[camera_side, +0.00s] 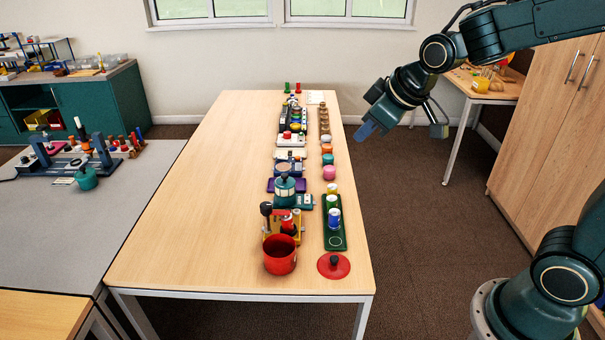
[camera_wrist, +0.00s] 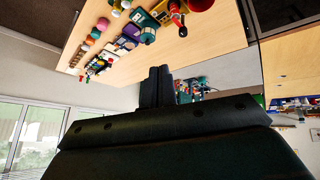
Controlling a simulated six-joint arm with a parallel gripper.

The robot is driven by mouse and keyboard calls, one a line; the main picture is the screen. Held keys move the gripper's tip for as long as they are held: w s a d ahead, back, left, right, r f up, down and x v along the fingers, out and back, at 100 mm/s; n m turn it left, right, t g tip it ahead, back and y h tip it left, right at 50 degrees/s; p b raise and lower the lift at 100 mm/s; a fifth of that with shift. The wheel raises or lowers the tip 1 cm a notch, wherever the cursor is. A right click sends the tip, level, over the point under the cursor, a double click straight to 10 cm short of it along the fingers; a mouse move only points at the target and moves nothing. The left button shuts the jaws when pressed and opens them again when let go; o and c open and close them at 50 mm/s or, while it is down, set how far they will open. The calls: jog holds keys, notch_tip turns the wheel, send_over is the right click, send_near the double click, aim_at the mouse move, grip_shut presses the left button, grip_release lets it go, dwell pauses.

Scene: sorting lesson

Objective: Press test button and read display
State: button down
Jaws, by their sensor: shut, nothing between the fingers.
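A row of small devices stands along the right part of the wooden table (camera_side: 190,210) in the side view. A pale box with a red top (camera_side: 287,137) sits mid-row. A teal drum-shaped piece (camera_side: 285,188) stands nearer the front. Which piece carries the test button or the display is too small to tell, and no reading is legible. My gripper (camera_side: 367,131) is shut and empty, raised in the air to the right of the table's right edge. Its fingers (camera_wrist: 155,86) are together in the wrist view, with the table tilted beyond them.
A red pot (camera_side: 280,256) and a flat red lid (camera_side: 334,265) lie at the front of the row. A green tray (camera_side: 335,240) holds small cans. The table's left half is clear. A wooden cabinet (camera_side: 545,130) stands at the right.

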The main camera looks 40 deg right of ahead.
jog(key=w+d+f+n+t, duration=0.1)
jog(key=w+f+n, duration=0.2)
jog(key=w+f, duration=0.9)
jog(key=n+t, duration=0.1)
jog(key=n, duration=0.1)
send_over(297, 212)
notch_tip(297, 212, down, 11)
jog(key=shift+s+d+f, duration=0.15)
jog(key=shift+s, duration=0.25)
jog(key=shift+f, duration=4.35)
